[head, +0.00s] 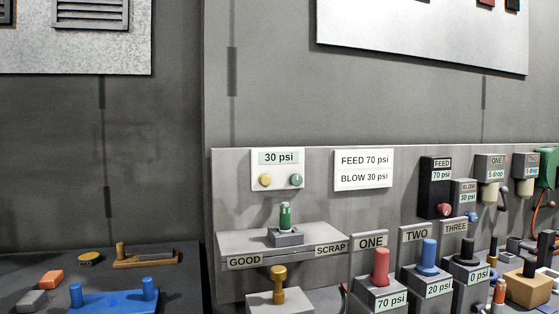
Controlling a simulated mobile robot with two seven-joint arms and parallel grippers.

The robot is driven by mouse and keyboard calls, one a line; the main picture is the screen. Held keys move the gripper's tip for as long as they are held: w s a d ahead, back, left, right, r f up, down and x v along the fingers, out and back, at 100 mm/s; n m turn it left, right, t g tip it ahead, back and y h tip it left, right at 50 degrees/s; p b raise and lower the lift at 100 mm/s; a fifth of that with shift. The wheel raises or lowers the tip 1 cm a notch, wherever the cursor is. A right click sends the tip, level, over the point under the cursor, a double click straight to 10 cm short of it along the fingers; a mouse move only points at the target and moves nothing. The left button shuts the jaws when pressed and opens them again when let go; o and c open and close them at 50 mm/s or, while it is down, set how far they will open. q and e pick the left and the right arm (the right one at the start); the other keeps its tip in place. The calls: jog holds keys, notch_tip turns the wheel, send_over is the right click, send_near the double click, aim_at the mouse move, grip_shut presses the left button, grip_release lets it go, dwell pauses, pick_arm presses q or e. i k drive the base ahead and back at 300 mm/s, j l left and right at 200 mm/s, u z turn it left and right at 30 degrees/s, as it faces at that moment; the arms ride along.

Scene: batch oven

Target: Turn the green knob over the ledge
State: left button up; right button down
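The green knob (296,180) is a small round knob at the right on a white plate (278,187) marked 30 psi. The plate is on the grey back panel above the ledge. A yellow knob (265,180) sits to its left on the same plate. The ledge (250,243) is grey, with labels GOOD at left and SCRAP at right. A green-topped upright part (285,215) stands on a grey block on the ledge, below the green knob. Neither of my grippers is in view.
A white sign (363,170) reads FEED 70 psi, BLOW 30 psi. A yellow post (278,283) stands below the ledge. Red (381,265), blue (429,254) and black (467,247) knobs stand on blocks to the right. Cluttered parts fill the far right. A blue fixture (112,302) lies left.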

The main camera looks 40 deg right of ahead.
aim_at(296, 180)
jog(key=z, duration=1.25)
jog(key=i+l, duration=0.1)
jog(key=l, duration=0.45)
jog(key=l+z, duration=0.15)
jog(key=l, duration=0.45)
jog(key=i, duration=0.05)
